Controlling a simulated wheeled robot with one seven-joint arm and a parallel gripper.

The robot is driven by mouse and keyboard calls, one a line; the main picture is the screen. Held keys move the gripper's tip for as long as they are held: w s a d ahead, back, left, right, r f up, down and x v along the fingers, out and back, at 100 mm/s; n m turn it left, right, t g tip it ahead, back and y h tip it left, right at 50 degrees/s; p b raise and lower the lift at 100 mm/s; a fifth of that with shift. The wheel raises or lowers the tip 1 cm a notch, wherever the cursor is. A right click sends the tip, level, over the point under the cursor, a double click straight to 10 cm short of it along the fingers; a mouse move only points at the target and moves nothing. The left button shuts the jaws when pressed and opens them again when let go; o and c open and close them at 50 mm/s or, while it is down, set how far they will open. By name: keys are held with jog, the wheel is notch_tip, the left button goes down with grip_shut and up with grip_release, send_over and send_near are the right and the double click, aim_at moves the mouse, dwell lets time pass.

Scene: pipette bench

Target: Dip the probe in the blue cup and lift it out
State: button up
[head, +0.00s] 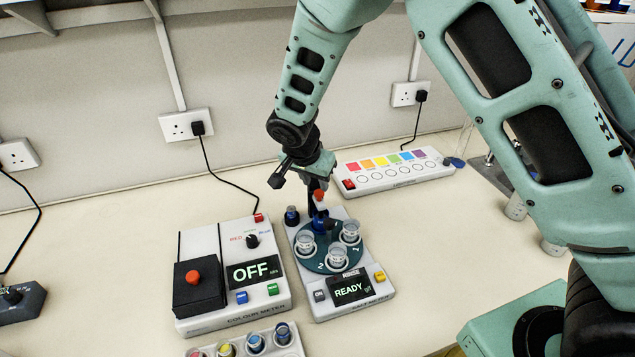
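My gripper (304,182) points down over the back of the rinse unit with the dark turntable. A slim dark upright part with an orange-red top (319,195) shows just under it and may be the probe. The fingers are small and partly hidden, so I cannot tell whether they grip it. A dark blue piece (320,222) stands below it at the back of the turntable (312,261), among clear cups. In the front tray (204,352), blue-coloured cups (256,343) (283,333) stand at the right, beside yellow and red ones.
The colour meter (205,315) reads OFF and stands left of the rinse unit (331,308), which reads READY. A light strip with coloured squares (395,172) lies behind to the right. A dark blue-topped knob (291,215) is close to my gripper.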

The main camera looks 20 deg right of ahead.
aim_at(319, 192)
jog(key=shift+p+x, duration=0.45)
jog(key=shift+x, duration=1.65)
grip_shut()
jog(key=shift+w+r+b, duration=0.1)
jog(key=shift+r+b, duration=0.2)
jog(key=shift+r, duration=2.6)
grip_release()
jog(key=shift+r, duration=0.1)
